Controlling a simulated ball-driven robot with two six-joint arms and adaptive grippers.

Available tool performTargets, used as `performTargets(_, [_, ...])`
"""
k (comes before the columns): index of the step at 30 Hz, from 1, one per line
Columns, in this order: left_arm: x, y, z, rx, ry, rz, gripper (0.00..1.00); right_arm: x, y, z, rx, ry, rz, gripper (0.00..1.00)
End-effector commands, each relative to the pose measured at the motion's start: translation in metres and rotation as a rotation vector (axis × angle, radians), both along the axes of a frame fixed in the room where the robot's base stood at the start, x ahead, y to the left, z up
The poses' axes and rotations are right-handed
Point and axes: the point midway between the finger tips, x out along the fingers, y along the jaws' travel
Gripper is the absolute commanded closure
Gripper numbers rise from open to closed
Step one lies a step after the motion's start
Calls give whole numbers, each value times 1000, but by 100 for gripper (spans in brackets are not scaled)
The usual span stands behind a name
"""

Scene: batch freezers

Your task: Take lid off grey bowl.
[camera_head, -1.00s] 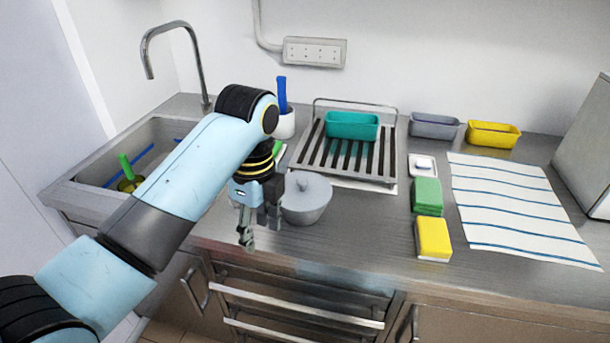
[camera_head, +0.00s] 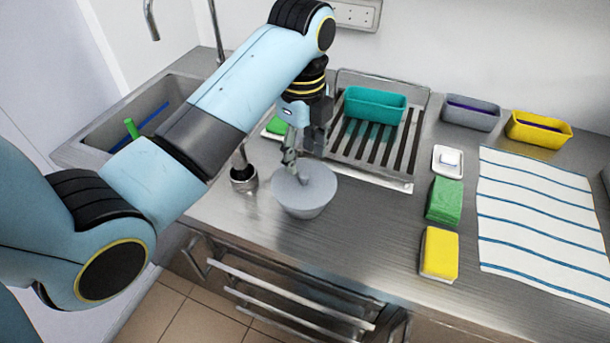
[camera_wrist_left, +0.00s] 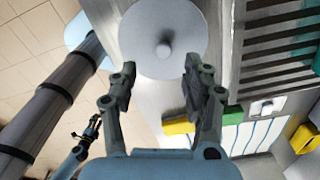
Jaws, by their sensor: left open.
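The grey bowl (camera_head: 302,205) stands on the steel counter in front of the drying rack. Its pale grey lid (camera_head: 318,181) sits on top, with a small knob (camera_head: 303,179) at its middle. My left gripper (camera_head: 296,170) is open and empty just over the lid near the knob. In the left wrist view, the round lid (camera_wrist_left: 185,28) and its knob (camera_wrist_left: 163,50) lie ahead of the open fingers (camera_wrist_left: 158,78), beyond the tips. Whether a finger touches the knob is unclear. In the left wrist view, my right gripper (camera_wrist_left: 76,134) seems to show, small and unclear.
The drying rack (camera_head: 400,165) holds a teal tub (camera_head: 375,106) close behind the bowl. A metal cup (camera_head: 243,178) stands left of the bowl, by the sink (camera_head: 105,130). Green sponges (camera_head: 444,200), a yellow sponge (camera_head: 439,254) and a striped towel (camera_head: 540,215) lie right.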

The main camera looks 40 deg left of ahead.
Motion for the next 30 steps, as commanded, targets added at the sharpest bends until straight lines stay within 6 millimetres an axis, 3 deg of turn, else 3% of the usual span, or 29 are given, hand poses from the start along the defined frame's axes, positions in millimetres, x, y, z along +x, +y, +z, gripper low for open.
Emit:
performTargets(5, [0,0,-16,-1,4,0,51,-6,-1,6,-1,9,0,60])
performTargets(12, [2,0,-51,0,2,1,51,14,-2,16,-1,-22,1,60])
performTargets(20, [3,0,-56,1,-1,1,51,14,-2,15,-1,-21,1,60])
performTargets(30, [3,0,-56,1,0,1,93,8,-2,15,-2,-11,1,60])
